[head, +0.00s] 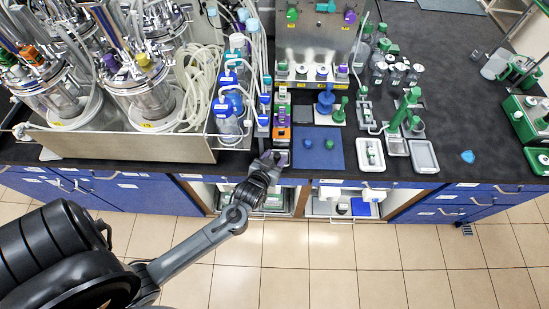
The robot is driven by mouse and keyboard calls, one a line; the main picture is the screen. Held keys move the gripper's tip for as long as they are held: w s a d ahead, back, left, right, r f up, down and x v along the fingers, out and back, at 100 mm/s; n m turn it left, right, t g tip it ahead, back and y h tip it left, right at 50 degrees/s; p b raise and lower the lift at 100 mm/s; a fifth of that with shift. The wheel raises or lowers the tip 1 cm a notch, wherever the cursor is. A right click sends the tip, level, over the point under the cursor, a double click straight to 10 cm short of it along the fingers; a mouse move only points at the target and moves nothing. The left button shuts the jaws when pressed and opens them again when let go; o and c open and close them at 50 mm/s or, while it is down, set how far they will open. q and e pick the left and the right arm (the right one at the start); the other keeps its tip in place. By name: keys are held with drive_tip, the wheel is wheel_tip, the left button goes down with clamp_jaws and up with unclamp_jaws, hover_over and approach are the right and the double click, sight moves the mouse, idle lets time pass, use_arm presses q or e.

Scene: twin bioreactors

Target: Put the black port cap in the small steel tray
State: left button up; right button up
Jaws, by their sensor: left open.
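My left gripper (274,157) is at the front edge of the bench, just left of the blue mat, and is open. Its fingers are close to a small orange and purple block (282,142). I cannot make out the black port cap; it may be hidden by the gripper or too small to tell from the dark bench. A small grey tray (424,157) with a pale rim lies right of the mat and looks empty. I cannot tell for certain that it is the steel one. My right gripper is not in view.
The blue mat (320,160) bears a blue cap (308,143) and a green cap (329,144). A white tray (371,166) holds a small vial. Blue-capped bottles (226,118) and bioreactors (146,92) crowd the left. Bare bench lies around a blue piece (467,157) at right.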

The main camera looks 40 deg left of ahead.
use_arm(q)
drive_tip(key=shift+r, duration=0.2)
drive_tip(key=s+d+r+m+g+h, duration=0.2)
drive_tip(key=s+d+r+m+g, duration=0.1)
drive_tip(key=s, duration=0.7)
drive_tip(key=s+d+r+m+g+h+p, duration=0.1)
drive_tip(key=s+d+r+m+g+h, duration=0.2)
drive_tip(key=s+d+g, duration=0.3)
drive_tip(key=s+d, duration=0.2)
drive_tip(key=s, duration=0.2)
drive_tip(key=shift+r, duration=0.4)
drive_tip(key=shift+d, duration=0.1)
